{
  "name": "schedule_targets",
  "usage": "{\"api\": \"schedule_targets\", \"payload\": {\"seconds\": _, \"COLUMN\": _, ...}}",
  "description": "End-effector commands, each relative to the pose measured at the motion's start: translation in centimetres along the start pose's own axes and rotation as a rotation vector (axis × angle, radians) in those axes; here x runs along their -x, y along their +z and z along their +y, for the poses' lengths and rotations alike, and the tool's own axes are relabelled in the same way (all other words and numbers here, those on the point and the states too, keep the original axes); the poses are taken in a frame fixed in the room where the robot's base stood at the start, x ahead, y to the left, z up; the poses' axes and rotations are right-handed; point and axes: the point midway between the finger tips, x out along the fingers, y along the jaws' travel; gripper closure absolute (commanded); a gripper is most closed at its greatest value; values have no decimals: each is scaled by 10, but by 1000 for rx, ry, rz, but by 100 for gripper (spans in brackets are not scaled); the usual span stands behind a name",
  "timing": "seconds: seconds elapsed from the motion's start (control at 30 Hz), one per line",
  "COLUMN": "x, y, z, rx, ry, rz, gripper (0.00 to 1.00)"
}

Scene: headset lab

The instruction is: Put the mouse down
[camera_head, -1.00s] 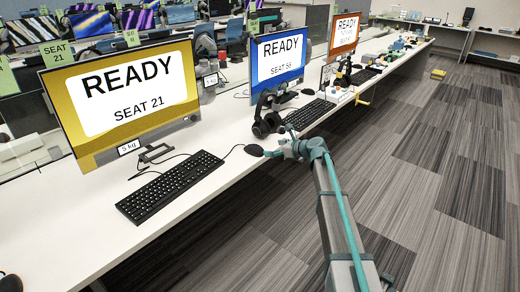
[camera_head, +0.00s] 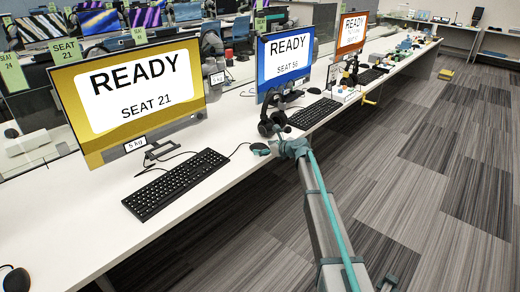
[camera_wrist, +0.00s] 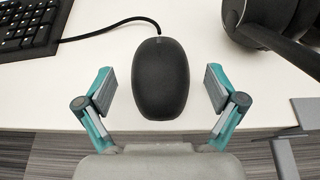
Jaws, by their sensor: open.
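A black corded mouse (camera_wrist: 160,80) sits between the two fingers of my gripper (camera_wrist: 160,92) in the wrist view. There is a visible gap on each side, so the fingers do not touch it. The mouse lies over the white desk at its front edge; its cord runs left toward the keyboard. In the head view the mouse (camera_head: 260,148) is small and dark, right of the seat 21 keyboard, with my gripper (camera_head: 271,149) at it. Its underside is hidden, so its contact with the desk cannot be seen.
The black keyboard (camera_head: 175,184) lies left of the mouse. Black headphones (camera_head: 273,121) stand close behind and right, also in the wrist view (camera_wrist: 275,25). Monitors line the white desk (camera_head: 75,228). The carpet (camera_head: 400,190) is open at right.

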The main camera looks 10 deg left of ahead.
Motion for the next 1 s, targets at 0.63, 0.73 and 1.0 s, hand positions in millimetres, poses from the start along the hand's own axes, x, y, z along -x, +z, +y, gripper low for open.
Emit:
{"api": "schedule_targets", "payload": {"seconds": 0.63, "x": -11, "y": 0, "z": 0, "rx": 0, "ry": 0, "rz": 0, "gripper": 58}}
{"api": "schedule_targets", "payload": {"seconds": 0.73, "x": -11, "y": 0, "z": 0, "rx": 0, "ry": 0, "rz": 0, "gripper": 73}}
{"api": "schedule_targets", "payload": {"seconds": 1.0, "x": -11, "y": 1, "z": 0, "rx": 0, "ry": 0, "rz": 0, "gripper": 79}}
